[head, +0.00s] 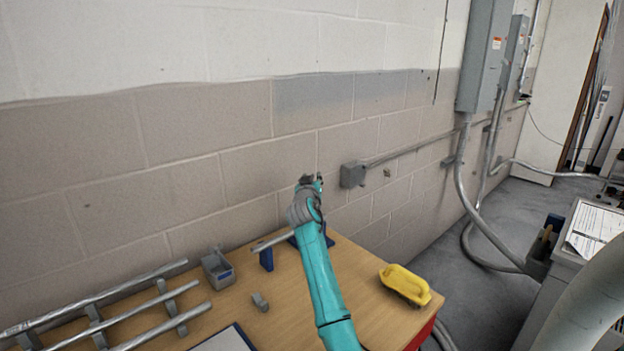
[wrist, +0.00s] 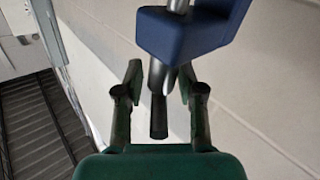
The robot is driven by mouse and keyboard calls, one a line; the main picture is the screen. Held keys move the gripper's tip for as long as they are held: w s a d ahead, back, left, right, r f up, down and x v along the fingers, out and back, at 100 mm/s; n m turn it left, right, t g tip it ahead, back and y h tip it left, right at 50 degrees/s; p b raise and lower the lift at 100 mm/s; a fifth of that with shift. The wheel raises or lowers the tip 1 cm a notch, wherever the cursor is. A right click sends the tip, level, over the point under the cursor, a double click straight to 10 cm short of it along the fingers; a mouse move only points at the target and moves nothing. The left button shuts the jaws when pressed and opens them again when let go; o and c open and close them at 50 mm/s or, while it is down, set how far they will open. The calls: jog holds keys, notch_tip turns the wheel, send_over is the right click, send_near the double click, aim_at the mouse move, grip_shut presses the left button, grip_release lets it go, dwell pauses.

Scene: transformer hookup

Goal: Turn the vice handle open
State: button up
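The blue vice body (wrist: 195,35) fills the upper middle of the wrist view, with a metal rod (wrist: 178,5) above it. The fingers stand apart, with clear space on both sides of the handle. In the head view my gripper (head: 310,181) is at the far side of the table, near the wall. A blue piece with a metal rod (head: 266,256) shows left of my arm; the part behind the arm is hidden.
The wooden table (head: 375,325) holds a yellow handled tool (head: 405,284) at right. A grey bin (head: 217,269), a small grey block (head: 260,302) and several metal pipes (head: 110,320) are at left. The block wall (head: 180,190) is close behind, with a grey conduit box (head: 353,174).

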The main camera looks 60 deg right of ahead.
grip_shut()
